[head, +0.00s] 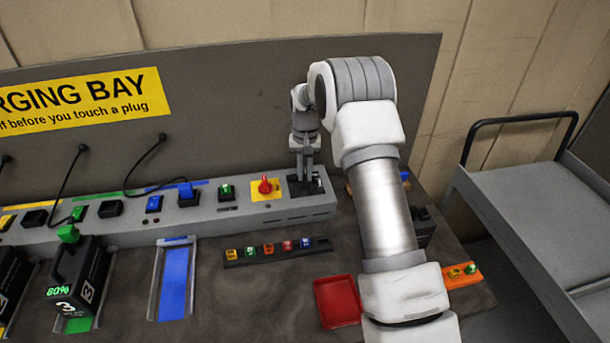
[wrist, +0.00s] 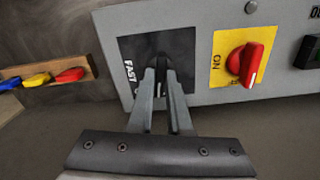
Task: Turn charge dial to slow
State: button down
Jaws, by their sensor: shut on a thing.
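The charge dial is a dark knob on a black plate (wrist: 184,45) marked FAST, seen in the wrist view. The knob is mostly hidden behind the fingers, so its pointing direction cannot be told. My gripper (wrist: 163,72) is shut on the dial knob, with both fingertips over the plate. In the head view my gripper (head: 304,178) reaches down to the same black plate (head: 318,186) at the right end of the grey charging strip (head: 225,212). Any label for slow is hidden.
A red knob (wrist: 246,62) on a yellow plate marked ON sits beside the dial. A wooden rack (wrist: 50,80) holds coloured pieces. In the head view, a red tray (head: 337,302), a row of coloured fuses (head: 277,250) and a black battery (head: 82,275) stand on the bench.

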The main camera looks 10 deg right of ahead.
aim_at(305, 176)
jog(key=shift+n, duration=1.2)
jog(key=shift+b, duration=0.3)
jog(key=c, duration=0.9)
grip_release()
jog(key=shift+o, duration=0.2)
notch_tip(305, 176, up, 18)
jog(key=shift+f, duration=0.25)
jog(key=shift+r, duration=0.1)
